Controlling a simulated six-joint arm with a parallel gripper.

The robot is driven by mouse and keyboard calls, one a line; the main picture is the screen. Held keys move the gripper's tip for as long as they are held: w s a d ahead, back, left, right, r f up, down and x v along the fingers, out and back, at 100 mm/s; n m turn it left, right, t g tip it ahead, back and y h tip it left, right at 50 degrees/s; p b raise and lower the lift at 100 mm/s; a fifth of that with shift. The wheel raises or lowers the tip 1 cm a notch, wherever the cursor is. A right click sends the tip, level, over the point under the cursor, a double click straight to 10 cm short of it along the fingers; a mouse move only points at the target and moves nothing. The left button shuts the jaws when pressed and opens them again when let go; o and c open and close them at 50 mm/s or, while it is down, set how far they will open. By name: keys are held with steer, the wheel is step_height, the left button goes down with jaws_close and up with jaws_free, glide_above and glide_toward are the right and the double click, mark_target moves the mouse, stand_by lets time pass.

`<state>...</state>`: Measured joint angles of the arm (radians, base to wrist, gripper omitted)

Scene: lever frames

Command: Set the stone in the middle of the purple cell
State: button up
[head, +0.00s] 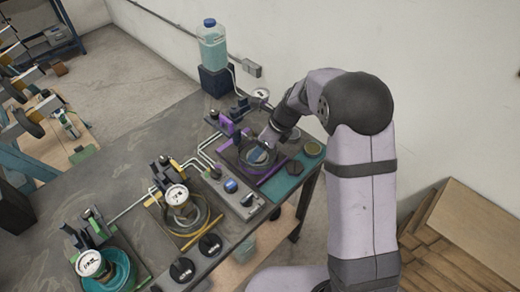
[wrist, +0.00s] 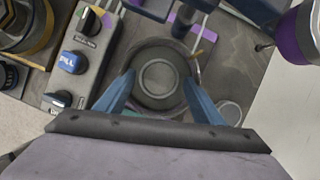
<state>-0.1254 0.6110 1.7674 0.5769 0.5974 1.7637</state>
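The purple cell (head: 274,174) is at the right end of the bench, with a purple-edged base and a round dish. My gripper (head: 262,153) reaches down into this cell. In the wrist view, the two blue fingers of my gripper (wrist: 159,82) stand wide apart, one on each side of a dark round piece with a pale ring on top (wrist: 158,76). This piece looks like the stone. It lies inside the round dish rim, close to both fingertips. I cannot tell whether the fingers touch it. Its underside is hidden.
A control box (head: 238,192) with a blue knob stands left of the purple cell. The yellow cell (head: 185,215) and teal cell (head: 118,272) are farther left. A bottle of pale liquid (head: 212,48) stands behind.

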steer(key=b+v, duration=0.1)
steer(key=v, duration=1)
steer(key=s+d+f+n+h, duration=0.1)
steer(key=s+d+f+n, duration=0.1)
steer(key=s+n, duration=0.6)
steer(key=s+d+f+n+g+h, duration=0.1)
steer(key=s+d+f+n, duration=0.2)
steer(key=s+n, duration=0.4)
steer(key=s+d+f+n+g+h, duration=0.1)
steer(key=s+d+f+n+h, duration=0.1)
steer(key=s+d+n, duration=0.3)
steer(key=s+n, duration=0.3)
steer(key=n, duration=0.1)
steer(key=shift+s+f, duration=0.15)
steer(key=shift+s, duration=0.2)
